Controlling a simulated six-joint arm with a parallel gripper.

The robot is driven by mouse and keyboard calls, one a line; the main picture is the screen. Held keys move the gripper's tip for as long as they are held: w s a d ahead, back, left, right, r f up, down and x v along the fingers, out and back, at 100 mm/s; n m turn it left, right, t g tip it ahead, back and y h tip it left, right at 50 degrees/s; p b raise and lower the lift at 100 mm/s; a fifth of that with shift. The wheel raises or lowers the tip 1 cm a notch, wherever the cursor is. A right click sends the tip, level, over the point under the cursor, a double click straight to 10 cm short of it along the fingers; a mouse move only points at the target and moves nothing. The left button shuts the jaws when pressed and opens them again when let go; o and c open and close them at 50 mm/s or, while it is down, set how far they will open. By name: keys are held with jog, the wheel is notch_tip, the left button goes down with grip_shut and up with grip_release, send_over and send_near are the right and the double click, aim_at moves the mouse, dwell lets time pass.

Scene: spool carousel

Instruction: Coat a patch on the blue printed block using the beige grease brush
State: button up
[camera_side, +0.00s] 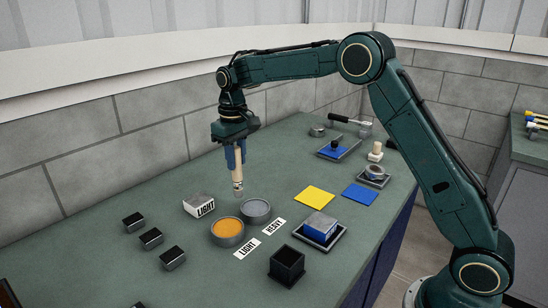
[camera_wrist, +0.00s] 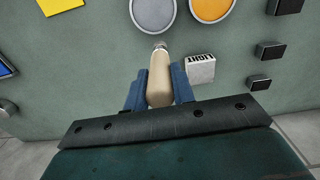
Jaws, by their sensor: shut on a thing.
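My gripper (camera_side: 235,166) is shut on the beige grease brush (camera_side: 238,175), which points down with its tip above the table, left of and behind the grey bowl (camera_side: 256,211). In the wrist view the brush handle (camera_wrist: 160,88) sits between the two blue fingers, its tip near the rim of the grey bowl (camera_wrist: 153,12). The blue printed block (camera_side: 320,228) has a grey top and sits in a dark tray at the right, well away from the brush. The orange bowl (camera_side: 227,232) stands beside the grey one.
A white block marked LIGHT (camera_side: 198,205) stands left of the bowls. LIGHT (camera_side: 247,250) and HEAVY (camera_side: 273,228) labels lie by the bowls. A black open box (camera_side: 287,266), yellow square (camera_side: 314,197), blue square (camera_side: 359,196) and several small dark blocks (camera_side: 151,238) lie around.

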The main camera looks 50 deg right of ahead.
jog(key=shift+w+f, duration=0.1)
jog(key=shift+s+d+r, duration=0.3)
jog(key=shift+s+r, duration=0.25)
jog(key=shift+s, duration=0.1)
jog(key=s+d+r, duration=0.2)
jog(key=s+r, duration=0.1)
jog(key=s, duration=0.9)
jog(key=s+d+r, duration=0.3)
jog(key=s+r, duration=0.1)
jog(key=s, duration=0.9)
jog(key=shift+s+r, duration=0.15)
jog(key=shift+s, duration=0.1)
